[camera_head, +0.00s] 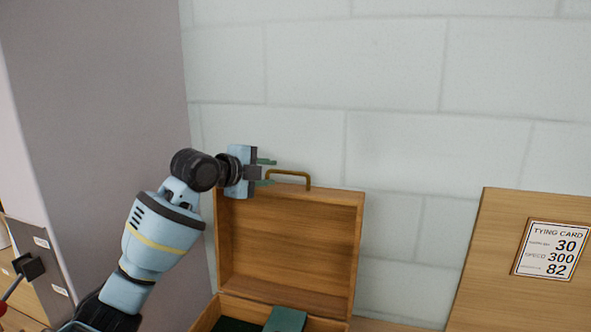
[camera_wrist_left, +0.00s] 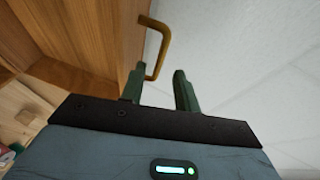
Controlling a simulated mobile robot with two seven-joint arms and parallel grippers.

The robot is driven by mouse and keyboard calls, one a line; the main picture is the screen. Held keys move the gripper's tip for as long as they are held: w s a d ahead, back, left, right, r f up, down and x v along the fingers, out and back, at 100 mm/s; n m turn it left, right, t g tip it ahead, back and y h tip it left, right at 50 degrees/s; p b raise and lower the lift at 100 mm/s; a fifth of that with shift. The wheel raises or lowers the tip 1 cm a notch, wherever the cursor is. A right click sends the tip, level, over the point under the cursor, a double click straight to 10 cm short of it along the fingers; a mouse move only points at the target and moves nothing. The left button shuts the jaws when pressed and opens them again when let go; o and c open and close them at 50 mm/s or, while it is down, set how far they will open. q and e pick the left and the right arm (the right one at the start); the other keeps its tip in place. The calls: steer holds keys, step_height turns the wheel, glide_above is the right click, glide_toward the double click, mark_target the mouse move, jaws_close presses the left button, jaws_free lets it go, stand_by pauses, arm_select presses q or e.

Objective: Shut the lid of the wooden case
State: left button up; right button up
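The wooden case (camera_head: 228,301) stands at the bottom centre of the head view, with its lid (camera_head: 290,243) raised upright near the wall. A brass handle (camera_head: 289,173) sits on the lid's top edge and also shows in the left wrist view (camera_wrist_left: 160,45). My left gripper (camera_head: 268,172) is at the lid's top left corner, beside the handle. I cannot tell whether a finger touches the lid. My right gripper is not in view.
Green items (camera_head: 285,319) lie inside the case. A white block wall (camera_head: 400,80) stands close behind the lid. A wooden board with a tying card (camera_head: 551,249) is at the right. A grey-mauve column (camera_head: 110,90) rises at the left.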

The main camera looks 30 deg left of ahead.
mark_target(283, 173)
arm_select(q)
steer(key=shift+x, duration=3.6)
steer(key=shift+r, duration=0.1)
steer(key=shift+c, duration=0.3)
jaws_close()
